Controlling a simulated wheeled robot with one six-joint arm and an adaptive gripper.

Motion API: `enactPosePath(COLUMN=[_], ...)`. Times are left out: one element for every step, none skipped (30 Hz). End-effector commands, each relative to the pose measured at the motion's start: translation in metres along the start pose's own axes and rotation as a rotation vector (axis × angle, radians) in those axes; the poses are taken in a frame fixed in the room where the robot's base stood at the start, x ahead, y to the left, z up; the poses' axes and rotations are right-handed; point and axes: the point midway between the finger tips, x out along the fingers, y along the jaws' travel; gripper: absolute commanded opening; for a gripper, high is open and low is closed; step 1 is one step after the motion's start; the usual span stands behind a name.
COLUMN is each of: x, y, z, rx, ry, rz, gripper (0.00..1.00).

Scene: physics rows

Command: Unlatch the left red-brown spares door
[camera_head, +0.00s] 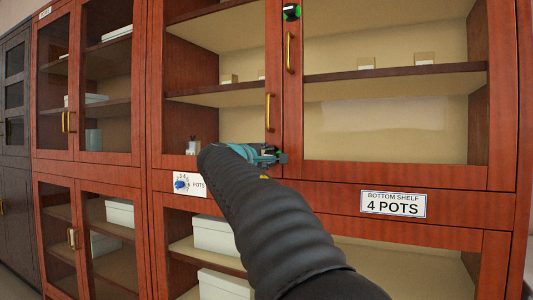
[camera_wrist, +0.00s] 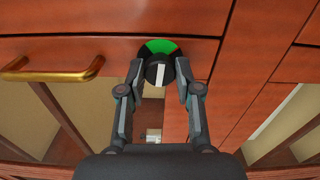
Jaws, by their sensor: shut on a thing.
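The left red-brown door (camera_head: 273,60) of the middle upper cabinet is glazed, with a brass handle (camera_head: 269,112) on its right stile. It looks closed. My gripper (camera_head: 269,156) is at the lower end of that stile. In the wrist view my gripper (camera_wrist: 160,74) has its two fingers on either side of a round latch knob (camera_wrist: 157,76), shut on it. The knob has a black and white face, and a green dial arc (camera_wrist: 159,46) with dark red ends shows behind it. The door's brass handle also shows in the wrist view (camera_wrist: 52,74).
The right door (camera_head: 500,110) has its own brass handle (camera_head: 289,52) and a green-marked latch (camera_head: 291,11) near the top. A sign reading "BOTTOM SHELF 4 POTS" (camera_head: 393,204) is on the rail below. My arm hides part of another label (camera_head: 189,184). Lower cabinets hold white boxes (camera_head: 217,236).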

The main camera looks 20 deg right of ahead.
Motion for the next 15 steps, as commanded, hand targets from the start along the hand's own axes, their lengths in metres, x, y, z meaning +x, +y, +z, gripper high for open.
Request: enactPosePath(x=[0.0002,0.0002,0.0002,0.0002,0.0002,0.0002,0.0002,0.0002,0.0002,0.0002,0.0002,0.0002,0.0002,0.0002,0.0002], y=[0.0015,0.0014,0.0013,0.0012,0.0011,0.0009,0.0008,0.0007,0.0006,0.0005,0.0005,0.0004,0.0003,0.0003,0.0002], z=[0.0005,0.0005,0.0005,0.0005,0.0004,0.0004,0.0004,0.0004,0.0004,0.0004,0.0004,0.0003,0.0003,0.0003,0.0003], rx=[-0.019,-0.031,-0.046,-0.055,-0.063,-0.073,-0.079,-0.084,-0.089,-0.092,-0.095,-0.097,-0.098,-0.099,-0.1], ry=[-0.001,-0.001,-0.001,-0.001,-0.001,-0.001,-0.001,-0.001,-0.001,-0.001,-0.001,-0.001,-0.001,-0.001,-0.001], rz=[0.0,0.0,0.0,0.001,0.001,0.001,0.001,0.001,0.001,0.001,0.001,0.001,0.001,0.001,0.001], gripper=[0.0,0.0,0.0,0.0,0.0,0.0,0.0,0.0,0.0,0.0,0.0,0.0,0.0,0.0,0.0])
